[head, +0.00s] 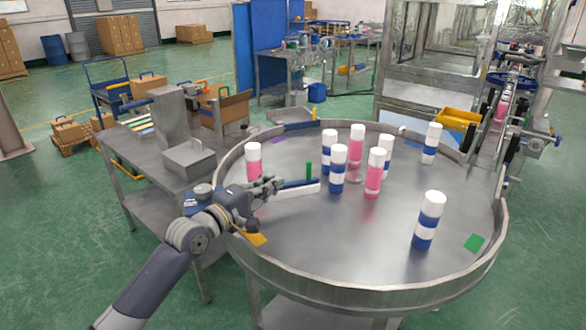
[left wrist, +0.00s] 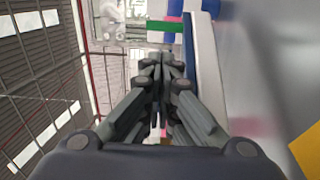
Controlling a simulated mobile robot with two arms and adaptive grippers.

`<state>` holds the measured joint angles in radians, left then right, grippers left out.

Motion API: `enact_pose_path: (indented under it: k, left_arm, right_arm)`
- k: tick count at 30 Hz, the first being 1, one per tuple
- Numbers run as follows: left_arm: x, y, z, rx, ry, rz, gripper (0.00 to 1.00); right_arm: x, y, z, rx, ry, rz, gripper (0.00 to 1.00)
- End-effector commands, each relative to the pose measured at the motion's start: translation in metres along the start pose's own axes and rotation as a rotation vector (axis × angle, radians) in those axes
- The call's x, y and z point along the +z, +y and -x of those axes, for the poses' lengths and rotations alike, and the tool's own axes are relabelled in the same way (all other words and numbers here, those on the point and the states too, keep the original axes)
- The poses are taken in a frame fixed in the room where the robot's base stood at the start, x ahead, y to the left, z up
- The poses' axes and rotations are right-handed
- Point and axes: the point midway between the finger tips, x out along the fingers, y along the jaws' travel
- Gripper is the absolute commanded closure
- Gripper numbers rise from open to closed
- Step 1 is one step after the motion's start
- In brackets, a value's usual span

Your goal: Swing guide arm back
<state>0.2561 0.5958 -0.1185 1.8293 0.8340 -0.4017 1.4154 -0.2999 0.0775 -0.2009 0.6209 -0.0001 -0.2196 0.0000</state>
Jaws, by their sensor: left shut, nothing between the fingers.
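The guide arm (head: 297,190) is a white bar with a dark blue strip on the round steel table, and a green post (head: 308,170) stands up from it. Whether the fingers touch the bar I cannot tell. My right gripper is not in view.
Several white-capped cans with blue or pink bands stand on the table, including a pink one (head: 254,163) behind the gripper and a blue one (head: 427,221) at the front right. The raised table rim (head: 340,297) surrounds them. A steel side bench (head: 140,150) stands at left.

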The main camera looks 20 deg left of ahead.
Motion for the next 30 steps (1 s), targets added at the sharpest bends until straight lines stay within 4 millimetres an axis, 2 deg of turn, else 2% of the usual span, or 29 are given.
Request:
enact_pose_path:
  k: [15, 21, 30]
  left_arm:
    - [0.000, 0.002, -0.076, 0.001, 0.000, -0.001, 1.00]
    - [0.000, 0.001, -0.090, 0.002, 0.000, -0.001, 1.00]
    - [0.000, 0.000, -0.093, 0.000, 0.000, -0.001, 1.00]
  right_arm:
    - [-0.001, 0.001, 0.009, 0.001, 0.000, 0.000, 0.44]
    - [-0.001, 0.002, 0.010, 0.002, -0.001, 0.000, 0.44]
    - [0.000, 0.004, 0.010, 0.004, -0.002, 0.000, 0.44]
